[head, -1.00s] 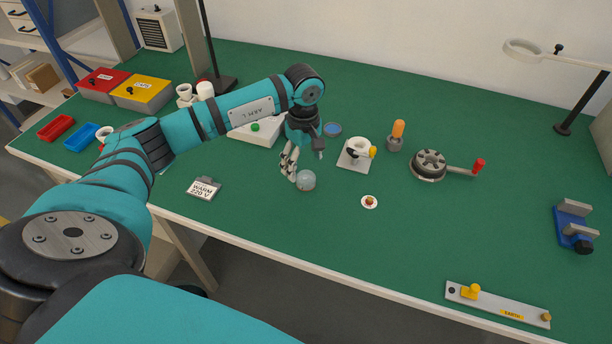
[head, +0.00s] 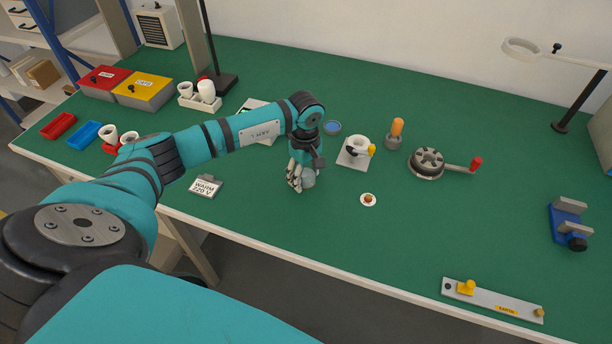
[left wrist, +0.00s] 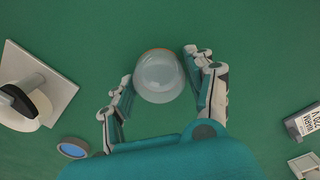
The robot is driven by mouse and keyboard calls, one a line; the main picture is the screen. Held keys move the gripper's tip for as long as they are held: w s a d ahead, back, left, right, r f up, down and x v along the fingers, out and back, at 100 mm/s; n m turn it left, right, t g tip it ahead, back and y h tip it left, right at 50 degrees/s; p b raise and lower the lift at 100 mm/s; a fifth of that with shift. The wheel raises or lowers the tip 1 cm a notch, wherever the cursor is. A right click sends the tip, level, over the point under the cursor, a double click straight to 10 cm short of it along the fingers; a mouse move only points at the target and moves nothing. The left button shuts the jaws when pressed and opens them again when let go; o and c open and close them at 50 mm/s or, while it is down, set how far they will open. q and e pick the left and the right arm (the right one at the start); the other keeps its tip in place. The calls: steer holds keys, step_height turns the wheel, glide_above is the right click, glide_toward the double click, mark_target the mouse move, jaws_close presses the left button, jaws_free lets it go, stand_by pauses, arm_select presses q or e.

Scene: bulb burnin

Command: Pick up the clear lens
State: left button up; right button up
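The clear lens (left wrist: 160,76) is a pale, see-through dome with an orange edge showing at its far side in the left wrist view. It sits on the green bench top and shows partly behind the fingers in the head view (head: 309,180). My left gripper (head: 298,178) points down at it. In the left wrist view the fingers of my left gripper (left wrist: 159,80) are spread, one on each side of the dome. The left finger is very close to the dome; I cannot tell if it touches. My right gripper is not in view.
A WARM label (head: 206,187) lies left.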

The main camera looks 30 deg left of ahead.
arm_select(q)
steer(key=c, duration=0.3)
steer(key=shift+r, duration=0.15)
steer(key=shift+r+b, duration=0.35)
steer(key=shift+r, duration=0.25)
steer(key=shift+s+a+r+b, duration=0.1)
steer(key=shift+s+r+b, duration=0.15)
steer(key=shift+r, duration=0.25)
steer(key=shift+s+a+r+b, duration=0.1)
steer(key=shift+s+r+b, duration=0.1)
steer(key=shift+r, duration=0.25)
steer(key=s+a+b, duration=0.1)
steer(key=s, duration=0.3)
steer(key=s+a+r+b, duration=0.1)
steer(key=s, duration=0.4)
steer(key=s+b, duration=0.1)
steer(key=s, duration=0.4)
steer(key=shift+s+a+r, duration=0.25)
steer(key=shift+a+r, duration=0.05)
steer(key=shift+a, duration=0.1)
steer(key=shift+s+r, duration=0.2)
steer(key=shift+r, duration=0.2)
steer(key=shift+r+p, duration=1.05)
steer(key=shift+r, duration=0.85)
